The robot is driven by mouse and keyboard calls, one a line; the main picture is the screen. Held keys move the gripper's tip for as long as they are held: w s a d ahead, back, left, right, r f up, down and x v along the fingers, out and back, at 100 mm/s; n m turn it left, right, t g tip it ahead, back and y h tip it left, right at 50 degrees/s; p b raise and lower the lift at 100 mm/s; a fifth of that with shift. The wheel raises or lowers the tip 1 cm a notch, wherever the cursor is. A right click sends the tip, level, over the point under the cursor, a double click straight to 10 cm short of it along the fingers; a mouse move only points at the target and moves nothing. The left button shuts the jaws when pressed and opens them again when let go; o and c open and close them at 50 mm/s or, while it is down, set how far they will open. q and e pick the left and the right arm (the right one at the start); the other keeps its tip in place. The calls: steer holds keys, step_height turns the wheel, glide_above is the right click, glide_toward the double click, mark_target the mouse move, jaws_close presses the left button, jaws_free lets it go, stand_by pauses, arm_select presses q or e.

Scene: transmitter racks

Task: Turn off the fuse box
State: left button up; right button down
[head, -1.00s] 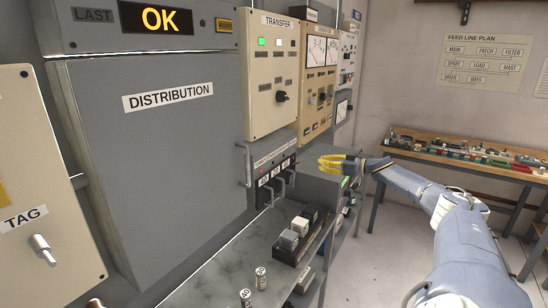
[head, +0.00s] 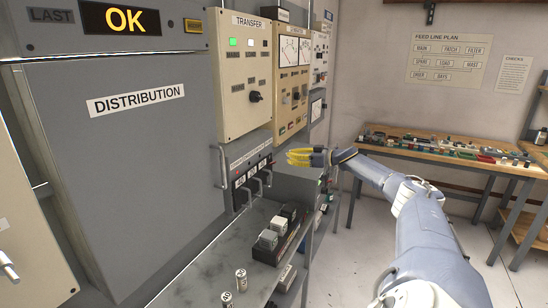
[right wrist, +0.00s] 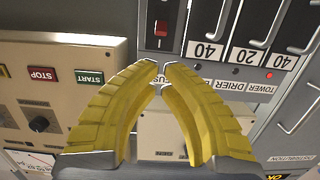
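The grey fuse box (head: 251,168) is on the wall unit below the TRANSFER panel, with a row of pull handles. In the right wrist view it appears upside down, with fuse labels 40, 20 and 40 (right wrist: 246,55) and the names TOWER and DRIER. A red rocker switch (right wrist: 161,28) sits beside the fuses there, just beyond the fingertips. My right gripper (head: 290,157) has yellow fingers and is to the right of the fuse box in the head view. Its fingertips (right wrist: 161,68) are almost together, with nothing seen between them. My left gripper is out of view.
A grey counter (head: 200,255) below holds two cylinders (head: 240,279) and a dark tray of blocks (head: 262,254). A cream panel with STOP and START buttons (right wrist: 88,77) is beside the fuse box in the wrist view. A wooden bench (head: 465,152) stands at the back right.

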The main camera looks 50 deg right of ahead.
mark_target(269, 155)
steer(key=shift+x, duration=4.1)
steer(key=shift+s+d+f+t, duration=0.1)
steer(key=shift+s+f+t, duration=0.05)
steer(key=shift+t, duration=0.15)
